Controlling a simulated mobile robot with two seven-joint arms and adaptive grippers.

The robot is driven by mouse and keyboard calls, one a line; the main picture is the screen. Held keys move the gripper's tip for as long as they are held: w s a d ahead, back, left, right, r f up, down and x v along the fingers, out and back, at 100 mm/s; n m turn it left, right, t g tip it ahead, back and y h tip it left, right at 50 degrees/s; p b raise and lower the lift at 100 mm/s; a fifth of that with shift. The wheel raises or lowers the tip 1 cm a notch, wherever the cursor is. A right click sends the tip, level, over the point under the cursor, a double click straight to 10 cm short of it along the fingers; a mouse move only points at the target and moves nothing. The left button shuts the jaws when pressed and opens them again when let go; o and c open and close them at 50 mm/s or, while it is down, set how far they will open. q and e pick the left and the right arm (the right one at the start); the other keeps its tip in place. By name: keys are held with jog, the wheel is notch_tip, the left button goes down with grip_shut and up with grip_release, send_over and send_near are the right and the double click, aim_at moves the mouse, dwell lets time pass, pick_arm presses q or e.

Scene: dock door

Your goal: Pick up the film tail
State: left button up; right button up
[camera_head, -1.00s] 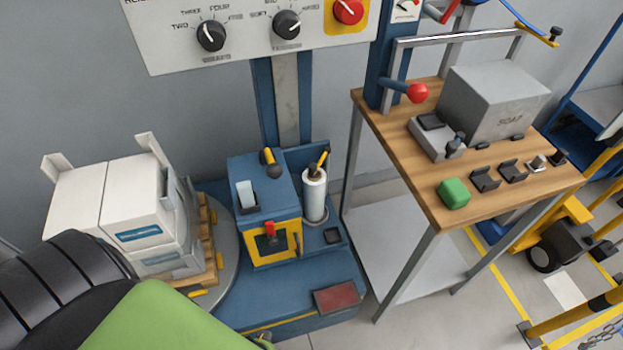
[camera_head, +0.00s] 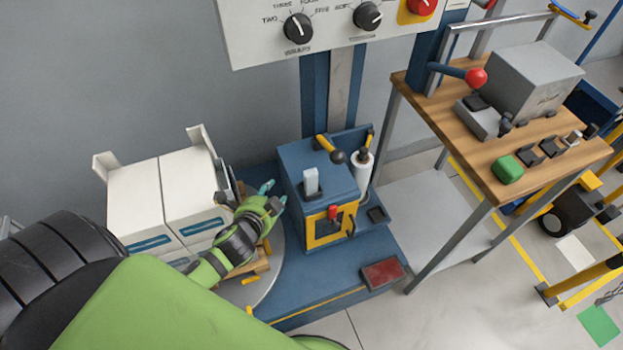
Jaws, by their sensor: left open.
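A white upright tab (camera_head: 311,181), which may be the film tail, stands on top of the blue machine box (camera_head: 318,165). My right gripper is not in view.
White cartons (camera_head: 162,200) stand on a pallet on the round turntable (camera_head: 268,287), close beside my left gripper. A yellow-handled lever (camera_head: 330,149) rises at the box top. A control panel (camera_head: 333,24) hangs above. A wooden-topped bench (camera_head: 445,118) stands to the right.

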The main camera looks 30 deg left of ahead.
aim_at(312, 175)
pick_arm(q)
jog(key=w+r+m+t+h, duration=0.5)
jog(key=r+m, duration=0.4)
jog(key=m, duration=0.6)
jog(key=d+f+m+g+h+p, duration=0.1)
jog(key=d+m+g+h, duration=0.1)
jog(key=m, duration=0.3)
jog(key=w+d+f+m+g+h+p, duration=0.1)
jog(key=d+m+g+h, duration=0.1)
jog(key=m, duration=0.4)
jog(key=w+d+f+m+g+h+p, duration=0.1)
jog(key=d+f+m+g+h, duration=0.1)
jog(key=m, duration=0.3)
jog(key=shift+w+d+m+h, duration=0.2)
jog(key=shift+d+m+h, duration=0.1)
jog(key=shift+d+h, duration=0.3)
jog(key=shift+w+d+f, duration=0.1)
jog(key=shift+d+f, duration=0.05)
jog(key=c, duration=0.7)
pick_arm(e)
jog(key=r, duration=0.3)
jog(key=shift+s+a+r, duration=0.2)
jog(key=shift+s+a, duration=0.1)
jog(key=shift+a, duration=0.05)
